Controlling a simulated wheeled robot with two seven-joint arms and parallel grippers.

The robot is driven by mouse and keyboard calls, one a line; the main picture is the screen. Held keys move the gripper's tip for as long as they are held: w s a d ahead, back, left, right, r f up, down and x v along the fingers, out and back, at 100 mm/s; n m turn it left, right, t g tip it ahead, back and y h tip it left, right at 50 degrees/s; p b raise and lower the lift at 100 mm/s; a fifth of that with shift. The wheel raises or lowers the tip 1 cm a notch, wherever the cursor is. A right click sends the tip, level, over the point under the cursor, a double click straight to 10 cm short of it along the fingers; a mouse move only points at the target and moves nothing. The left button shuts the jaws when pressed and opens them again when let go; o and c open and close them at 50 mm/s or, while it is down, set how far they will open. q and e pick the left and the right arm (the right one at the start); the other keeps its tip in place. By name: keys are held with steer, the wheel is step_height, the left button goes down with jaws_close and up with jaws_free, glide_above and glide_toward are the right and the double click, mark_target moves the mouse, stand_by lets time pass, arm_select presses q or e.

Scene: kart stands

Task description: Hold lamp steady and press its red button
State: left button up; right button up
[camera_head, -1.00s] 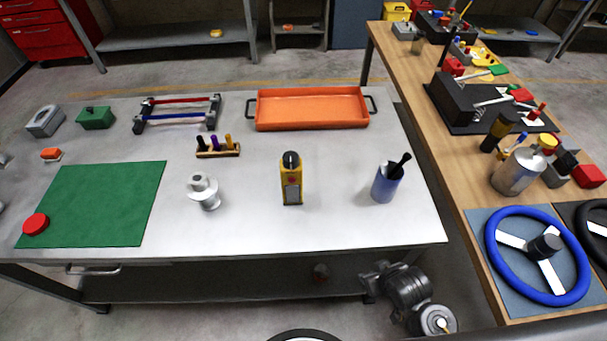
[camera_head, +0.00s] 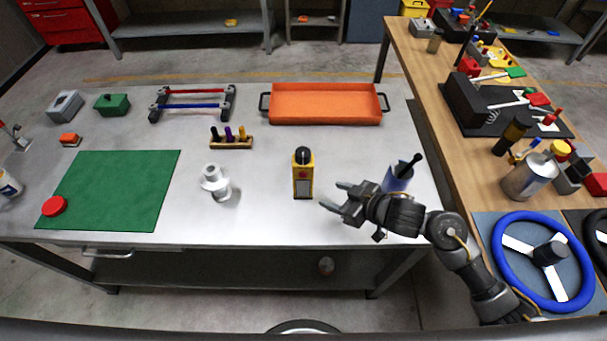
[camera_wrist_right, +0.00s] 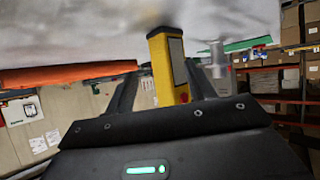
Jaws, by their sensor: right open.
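The lamp (camera_head: 303,175) is a small yellow upright box with a dark top and a red button on its front. It stands on the metal table, in the middle. My right gripper (camera_head: 329,196) is open and empty, just right of the lamp and pointing toward it, apart from it in the head view. In the right wrist view the yellow lamp (camera_wrist_right: 162,65) shows beyond and between the fingers of the gripper (camera_wrist_right: 160,92), with a bit of red low on it. My left gripper is not in view.
A white spool-like part (camera_head: 215,182) stands left of the lamp. A blue cup with a black tool (camera_head: 398,177) stands behind my right wrist. An orange tray (camera_head: 326,104) lies at the back, and a green mat (camera_head: 115,190) at the left. The metal between lamp and tray is clear.

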mark_target(306, 188)
steer(key=shift+w+a+r+n+g+y, duration=0.2)
steer(key=shift+w+n+g+y, duration=0.05)
steer(key=shift+n+g+y, duration=0.3)
steer(key=shift+w+a+f+b, duration=0.15)
steer(key=shift+a+f+b, duration=0.1)
steer(key=shift+a+b, duration=0.15)
steer(key=b+x, duration=0.5)
steer(key=x, duration=0.2)
steer(key=shift+w+a+f, duration=0.15)
steer(key=shift+w, duration=0.05)
steer(key=shift+x, duration=0.8)
steer(key=shift+c, duration=0.2)
jaws_close()
steer(key=c, duration=1)
jaws_free()
steer(key=shift+c, duration=0.2)
steer(key=o, duration=1.5)
